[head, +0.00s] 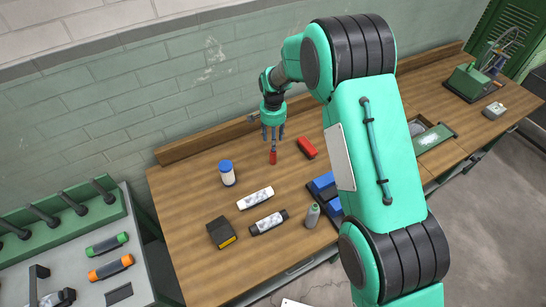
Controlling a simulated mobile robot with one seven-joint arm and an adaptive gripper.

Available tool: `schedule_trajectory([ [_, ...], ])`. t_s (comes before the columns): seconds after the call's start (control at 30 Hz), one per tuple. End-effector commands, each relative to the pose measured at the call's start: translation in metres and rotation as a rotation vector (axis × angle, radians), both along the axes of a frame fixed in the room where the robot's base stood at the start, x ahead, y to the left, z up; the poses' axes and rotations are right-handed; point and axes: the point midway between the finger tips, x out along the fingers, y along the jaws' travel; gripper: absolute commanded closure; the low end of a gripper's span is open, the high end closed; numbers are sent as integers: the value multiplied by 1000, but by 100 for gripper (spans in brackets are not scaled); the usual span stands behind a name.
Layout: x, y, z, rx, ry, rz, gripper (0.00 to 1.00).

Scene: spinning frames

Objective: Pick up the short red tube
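A short red tube (273,158) stands upright on the wooden workbench (200,185), toward the back wall. It has a narrower upper part. My gripper (273,138) points down directly above it, with the fingers spread apart around or just above the tube's narrow top. From this view I cannot tell whether any finger touches it. The gripper looks open and holds nothing that I can see.
A red block-like object (307,147) lies right of the tube. A white jar with a blue lid (227,173) stands left. White (255,198) and black-ended (268,222) cylinders, a black-yellow box (222,232), a grey bottle (312,215) and blue bins (325,186) are nearer.

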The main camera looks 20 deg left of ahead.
Motion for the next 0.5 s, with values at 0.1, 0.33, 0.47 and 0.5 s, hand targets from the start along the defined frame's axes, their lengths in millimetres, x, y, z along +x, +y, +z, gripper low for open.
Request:
schedule_trajectory([
  [0.1, -1, 0, -20, -1, 2, 0, 54],
  [0.33, 0, 0, -43, 0, 0, 0, 54],
  [0.47, 0, 0, -48, 0, 0, 0, 54],
  [0.5, 0, 0, -48, 0, 0, 0, 54],
])
